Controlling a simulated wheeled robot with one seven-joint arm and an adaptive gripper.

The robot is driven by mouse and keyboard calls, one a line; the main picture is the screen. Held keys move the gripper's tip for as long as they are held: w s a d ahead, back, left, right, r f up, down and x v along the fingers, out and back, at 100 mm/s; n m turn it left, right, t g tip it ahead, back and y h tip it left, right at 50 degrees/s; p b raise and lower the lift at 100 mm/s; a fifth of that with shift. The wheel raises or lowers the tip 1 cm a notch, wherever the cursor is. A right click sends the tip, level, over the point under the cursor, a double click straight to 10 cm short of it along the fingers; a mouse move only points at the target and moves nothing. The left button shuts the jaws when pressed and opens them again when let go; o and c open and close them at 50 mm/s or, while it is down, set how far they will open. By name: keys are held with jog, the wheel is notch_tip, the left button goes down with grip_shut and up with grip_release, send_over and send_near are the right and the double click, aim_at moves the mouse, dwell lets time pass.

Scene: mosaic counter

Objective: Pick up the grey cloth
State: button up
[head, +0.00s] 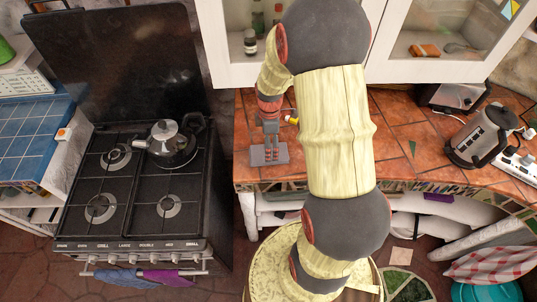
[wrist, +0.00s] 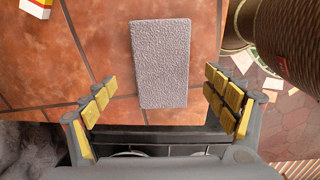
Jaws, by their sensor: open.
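The grey cloth (wrist: 160,62) is a flat, rough-textured rectangle on the orange tiled counter in the wrist view. Its near end shows between the finger pads of my gripper (wrist: 160,88), with clear space on both sides. The gripper is open and empty, with yellow pads; the height above the cloth is hard to tell. In the head view my gripper (head: 269,138) is over the counter's left part, and a grey patch, likely the cloth, shows beneath it, partly hidden.
The tiled counter (head: 400,140) has an edge close to the gripper. A small yellow-and-white item (wrist: 37,8) lies near the cloth. A black stove (head: 135,205) with a kettle (head: 170,145) stands left. A second, electric kettle (head: 485,137) is at right. Cabinets hang above.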

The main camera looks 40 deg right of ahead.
jog(key=f, duration=0.4)
jog(key=shift+a+b, duration=0.2)
jog(key=shift+b, duration=0.1)
jog(key=shift+c, duration=1.2)
jog(key=c, duration=1)
